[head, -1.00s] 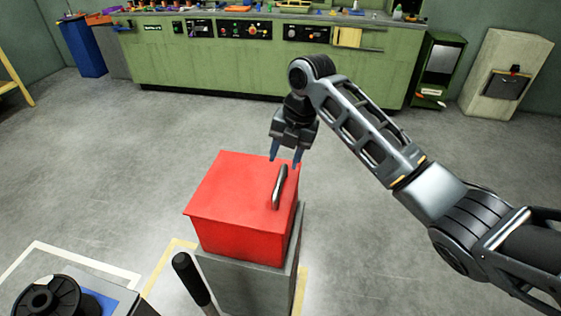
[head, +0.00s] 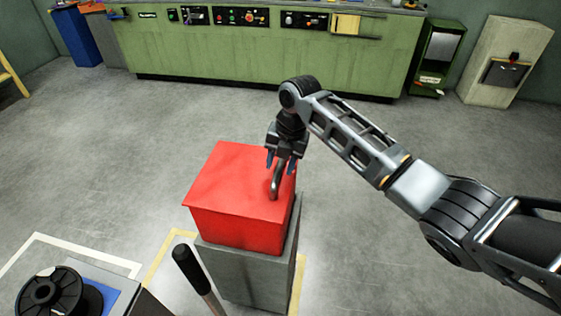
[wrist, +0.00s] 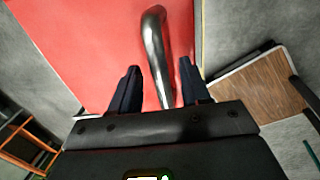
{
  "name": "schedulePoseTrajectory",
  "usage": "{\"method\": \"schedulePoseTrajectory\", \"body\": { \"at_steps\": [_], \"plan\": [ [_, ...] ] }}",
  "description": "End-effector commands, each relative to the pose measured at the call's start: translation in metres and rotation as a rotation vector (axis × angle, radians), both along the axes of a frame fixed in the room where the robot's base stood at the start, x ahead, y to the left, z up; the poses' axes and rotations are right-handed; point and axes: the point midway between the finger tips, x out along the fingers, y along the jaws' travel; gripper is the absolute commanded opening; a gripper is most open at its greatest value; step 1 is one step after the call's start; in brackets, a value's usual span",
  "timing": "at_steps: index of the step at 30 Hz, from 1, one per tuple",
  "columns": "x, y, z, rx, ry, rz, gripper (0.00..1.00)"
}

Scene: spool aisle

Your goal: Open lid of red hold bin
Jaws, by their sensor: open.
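The red hold bin (head: 235,229) stands on a grey pedestal with its red lid (head: 228,183) down. A curved metal handle (head: 275,184) sits near the right edge of the lid; it also shows in the wrist view (wrist: 156,50). My gripper (head: 280,167) is open above the lid at the far end of the handle. In the wrist view my gripper (wrist: 157,90) has one finger on each side of the handle, with gaps on both sides. I cannot tell how deep the fingers reach around it.
The grey pedestal (head: 240,270) stands on a floor with yellow marking. A black spool (head: 58,298) sits at the bottom left, and a dark-handled lever (head: 190,268) rises near the bin's front. A green control bench (head: 265,55) lines the back. The floor between is clear.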

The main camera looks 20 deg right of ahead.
Motion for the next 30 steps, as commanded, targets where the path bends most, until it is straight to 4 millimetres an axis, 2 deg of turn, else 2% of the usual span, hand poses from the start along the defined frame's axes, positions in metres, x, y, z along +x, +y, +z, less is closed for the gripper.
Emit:
{"method": "schedulePoseTrajectory", "body": {
  "at_steps": [2, 16, 30],
  "plan": [
    [0.0000, 0.0000, 0.0001, 0.000, 0.000, 0.000, 0.46],
    [0.0000, -0.0001, 0.0004, 0.000, 0.000, -0.001, 0.01],
    [0.0004, -0.0003, 0.0009, 0.000, 0.000, -0.001, 0.00]
  ]
}}
